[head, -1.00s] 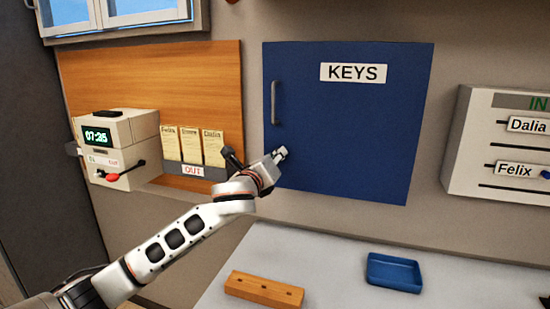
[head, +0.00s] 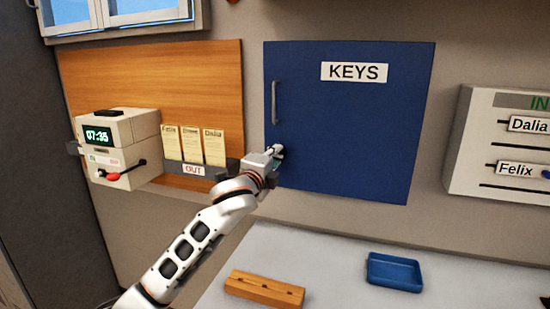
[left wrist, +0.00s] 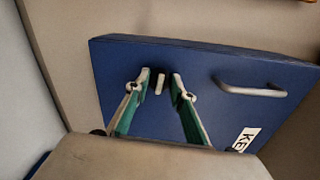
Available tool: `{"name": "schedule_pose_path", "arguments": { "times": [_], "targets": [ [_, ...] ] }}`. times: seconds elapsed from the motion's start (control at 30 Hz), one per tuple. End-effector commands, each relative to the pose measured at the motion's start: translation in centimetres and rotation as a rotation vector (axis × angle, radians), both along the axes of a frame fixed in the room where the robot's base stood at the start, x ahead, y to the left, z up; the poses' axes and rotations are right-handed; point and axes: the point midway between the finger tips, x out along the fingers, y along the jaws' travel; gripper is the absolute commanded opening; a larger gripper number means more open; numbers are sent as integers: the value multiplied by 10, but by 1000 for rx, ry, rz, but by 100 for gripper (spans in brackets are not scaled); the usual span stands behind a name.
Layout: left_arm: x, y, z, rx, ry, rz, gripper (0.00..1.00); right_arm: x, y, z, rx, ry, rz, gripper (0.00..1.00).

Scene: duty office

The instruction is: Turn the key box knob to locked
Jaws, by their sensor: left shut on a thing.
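The blue key box (head: 350,125) hangs on the wall with a KEYS label (head: 354,72) and a grey door handle (head: 275,103) at its left. My left gripper (head: 277,153) is at the lower left part of the door. In the left wrist view the small pale knob (left wrist: 160,84) stands between the fingertips of my left gripper (left wrist: 160,79), which is shut on it. The handle (left wrist: 250,89) shows to the right there. The gripper hides the knob in the head view. Lock markings cannot be made out. My right gripper is not in view.
A time clock (head: 118,155) with a red-tipped lever and a card rack (head: 196,169) are on the left. A name board (head: 500,150) is on the right. Below, the pale tabletop (head: 335,265) bears a wooden block (head: 264,289) and a blue tray (head: 394,272).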

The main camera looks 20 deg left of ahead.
Motion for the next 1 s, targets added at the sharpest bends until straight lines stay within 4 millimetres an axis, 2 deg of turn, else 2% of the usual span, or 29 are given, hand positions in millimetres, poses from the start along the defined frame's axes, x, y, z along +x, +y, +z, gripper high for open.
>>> {"name": "schedule_pose_path", "arguments": {
  "times": [0.3, 0.83, 0.87, 0.9, 1.0],
  "targets": [
    [0, 0, -1, -110, 5, 0, 2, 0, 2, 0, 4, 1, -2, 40],
    [0, 0, -1, -131, 4, 0, 2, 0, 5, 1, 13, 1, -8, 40],
    [0, 0, -1, -130, 4, 0, 31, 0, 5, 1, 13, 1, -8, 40],
    [0, 0, -1, -130, 4, 0, 40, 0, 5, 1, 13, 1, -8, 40],
    [0, 0, 0, -130, 4, 0, 40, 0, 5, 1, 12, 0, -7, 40]
  ]
}}
